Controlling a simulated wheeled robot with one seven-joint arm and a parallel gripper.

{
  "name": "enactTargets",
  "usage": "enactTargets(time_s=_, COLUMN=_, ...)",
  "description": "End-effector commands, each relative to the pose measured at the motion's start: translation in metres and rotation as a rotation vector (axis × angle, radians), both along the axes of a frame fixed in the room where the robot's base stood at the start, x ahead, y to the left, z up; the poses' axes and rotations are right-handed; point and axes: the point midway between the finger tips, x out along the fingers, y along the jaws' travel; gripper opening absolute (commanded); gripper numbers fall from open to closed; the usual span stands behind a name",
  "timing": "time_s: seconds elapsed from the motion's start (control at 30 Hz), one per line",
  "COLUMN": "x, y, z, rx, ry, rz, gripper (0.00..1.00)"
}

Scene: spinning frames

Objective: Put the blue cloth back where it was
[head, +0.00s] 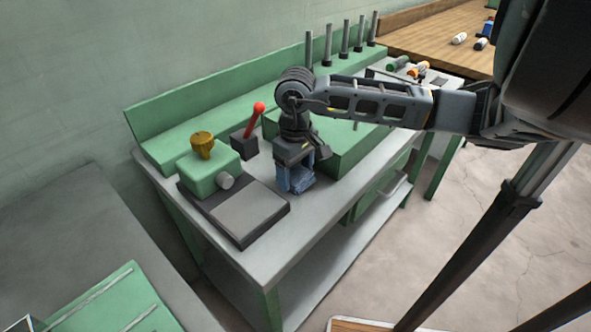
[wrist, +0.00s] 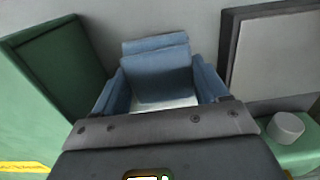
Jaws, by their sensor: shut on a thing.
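The blue cloth (head: 299,180) is a folded, blocky blue bundle just under my gripper (head: 296,184), over the grey bench top between the dark plate and the green box. In the wrist view the cloth (wrist: 157,76) fills the space in front of the gripper (wrist: 158,90), with blue at both sides and a pale patch near the palm. My gripper points down and is shut on the cloth. The fingertips are mostly hidden. I cannot tell whether the cloth's lower edge touches the bench.
The grey bench (head: 272,243) carries a dark plate (head: 247,212), a green block with a brass knob (head: 203,142), a red-handled lever (head: 258,110) and a long green box (head: 345,143). Upright posts (head: 345,36) stand behind. Bare bench top lies in front of the gripper.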

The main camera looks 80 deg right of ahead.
Motion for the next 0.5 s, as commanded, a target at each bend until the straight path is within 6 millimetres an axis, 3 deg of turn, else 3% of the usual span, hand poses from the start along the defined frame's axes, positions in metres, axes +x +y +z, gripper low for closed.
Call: enactTargets(time_s=0.5, x=0.0000, y=-0.0004, z=-0.0073, rx=-0.002, ry=0.000, rz=0.001, gripper=0.45)
